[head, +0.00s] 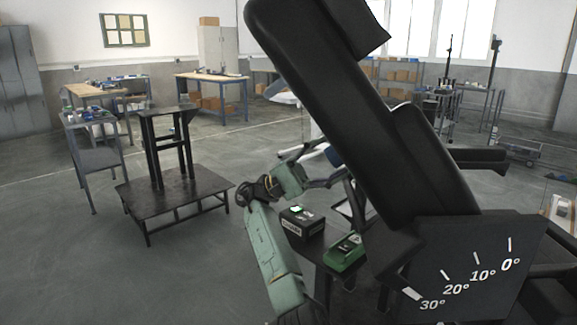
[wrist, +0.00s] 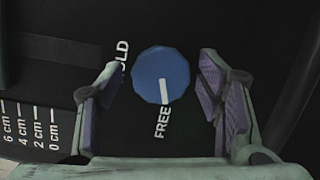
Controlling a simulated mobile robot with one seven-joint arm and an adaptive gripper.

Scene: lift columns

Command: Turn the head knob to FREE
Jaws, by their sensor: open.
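The head knob (wrist: 152,78) is a blue, many-sided dial on a dark panel in the wrist view. Its white pointer line runs downward, toward the word FREE (wrist: 162,121) just below it. My gripper (wrist: 160,68) is open, with one purple-padded finger on each side of the knob. Gaps show between both pads and the knob. In the head view, the knob and fingertips are hidden behind the long black padded body (head: 350,95).
A dark plate with a degree scale (head: 490,245) is at the lower right. A black box (head: 302,226) and a green device (head: 344,252) sit near my arm. A black metal stand (head: 175,183) is at left.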

